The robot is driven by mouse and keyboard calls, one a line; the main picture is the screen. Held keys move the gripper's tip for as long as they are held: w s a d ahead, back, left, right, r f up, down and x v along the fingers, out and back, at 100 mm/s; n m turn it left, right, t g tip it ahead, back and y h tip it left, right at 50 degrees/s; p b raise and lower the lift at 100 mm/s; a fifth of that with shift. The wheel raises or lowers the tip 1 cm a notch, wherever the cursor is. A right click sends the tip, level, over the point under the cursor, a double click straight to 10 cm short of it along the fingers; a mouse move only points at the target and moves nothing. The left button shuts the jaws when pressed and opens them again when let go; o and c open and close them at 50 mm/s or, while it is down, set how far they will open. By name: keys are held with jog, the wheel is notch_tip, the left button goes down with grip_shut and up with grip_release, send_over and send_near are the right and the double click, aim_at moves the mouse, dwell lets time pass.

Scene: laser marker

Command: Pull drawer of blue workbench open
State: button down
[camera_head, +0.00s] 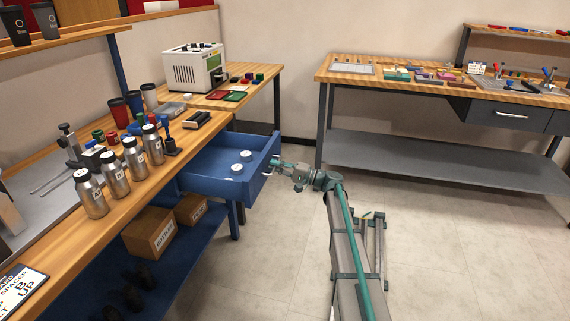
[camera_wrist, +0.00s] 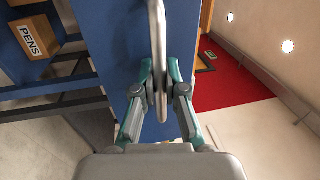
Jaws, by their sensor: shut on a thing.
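The blue workbench (camera_head: 235,124) stands at the left with a wooden top. Its blue drawer (camera_head: 222,187) is pulled out from under the top, and two white round-lidded items (camera_head: 241,162) lie inside it. My gripper (camera_head: 272,167) is at the drawer's front, at the end of my arm. In the wrist view my gripper (camera_wrist: 161,100) is shut on the drawer's metal handle (camera_wrist: 157,40), with the blue drawer front (camera_wrist: 115,45) behind it. In the head view the handle is mostly hidden by my fingers.
Metal bottles (camera_head: 115,173) and cups line the workbench top, with a white machine (camera_head: 195,68) farther back. Cardboard boxes (camera_head: 149,232) sit on the lower shelf. A second bench (camera_head: 400,85) stands at the back right. The floor (camera_head: 460,240) to the right is clear.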

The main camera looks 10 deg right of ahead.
jog(key=shift+s+d, duration=0.25)
jog(key=shift+d, duration=0.2)
jog(key=c, duration=1.2)
grip_release()
jog(key=v, duration=1.2)
